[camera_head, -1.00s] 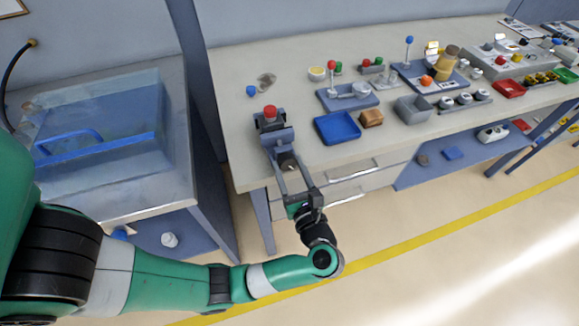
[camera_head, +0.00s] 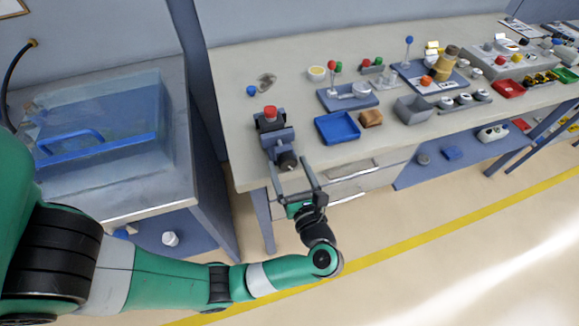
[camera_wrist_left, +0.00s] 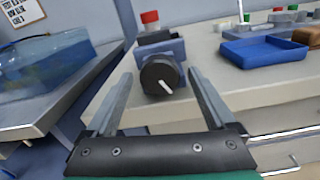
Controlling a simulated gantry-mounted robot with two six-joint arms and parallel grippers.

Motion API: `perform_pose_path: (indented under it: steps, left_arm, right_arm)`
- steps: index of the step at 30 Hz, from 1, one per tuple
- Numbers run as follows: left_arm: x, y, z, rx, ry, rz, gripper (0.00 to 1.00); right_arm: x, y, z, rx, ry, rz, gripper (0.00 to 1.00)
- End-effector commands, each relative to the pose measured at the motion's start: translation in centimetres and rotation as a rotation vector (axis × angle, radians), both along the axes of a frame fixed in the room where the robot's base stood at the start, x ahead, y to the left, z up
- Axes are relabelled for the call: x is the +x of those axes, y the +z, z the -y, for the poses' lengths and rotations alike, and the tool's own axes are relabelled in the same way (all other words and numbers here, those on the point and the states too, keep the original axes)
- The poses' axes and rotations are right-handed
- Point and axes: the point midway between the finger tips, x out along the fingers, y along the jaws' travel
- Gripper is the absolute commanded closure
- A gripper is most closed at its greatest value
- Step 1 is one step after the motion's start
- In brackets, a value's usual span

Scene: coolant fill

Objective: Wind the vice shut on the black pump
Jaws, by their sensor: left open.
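The blue-grey vice (camera_head: 280,141) stands at the front left edge of the bench. The black pump (camera_head: 266,123), with a red cap, stands upright at its back; whether the jaws touch it I cannot tell. The vice's round black knob (camera_head: 288,162) faces me. In the left wrist view the knob (camera_wrist_left: 152,82) has a white mark slanting down to the right, and the red cap (camera_wrist_left: 150,17) rises behind the vice. My left gripper (camera_head: 286,168) is open and empty, with its fingertips apart on either side of the knob. My right gripper is out of view.
A blue tray (camera_head: 337,128) and a brown block (camera_head: 371,118) lie right of the vice. A clear blue tank (camera_head: 100,120) stands on the left bench. A small blue cap (camera_head: 252,90) lies behind the vice. Free bench surface lies at the back left.

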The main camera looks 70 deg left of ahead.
Motion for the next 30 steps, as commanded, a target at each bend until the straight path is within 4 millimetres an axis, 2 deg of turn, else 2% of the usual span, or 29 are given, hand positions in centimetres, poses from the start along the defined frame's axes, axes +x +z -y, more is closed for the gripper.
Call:
perform_pose_path:
  steps: [5,12,18,28,30]
  left_arm:
    - [0.0,0.1,1.9,0.0,-0.005,0.0,0.11]
    - [-0.2,0.1,7.6,0.0,-0.007,0.001,0.11]
    - [-0.5,0.0,10.9,0.001,-0.003,0.0,0.11]
    - [-0.6,0.0,11.6,0.0,0.0,0.001,0.11]
    - [-0.6,0.0,11.6,0.0,0.0,-0.007,0.11]
  right_arm:
    - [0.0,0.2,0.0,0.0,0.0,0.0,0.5]
    - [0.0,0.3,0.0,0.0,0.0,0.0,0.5]
    - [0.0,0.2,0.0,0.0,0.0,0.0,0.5]
    - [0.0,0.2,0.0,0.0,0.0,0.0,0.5]
    - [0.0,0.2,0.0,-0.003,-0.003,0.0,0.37]
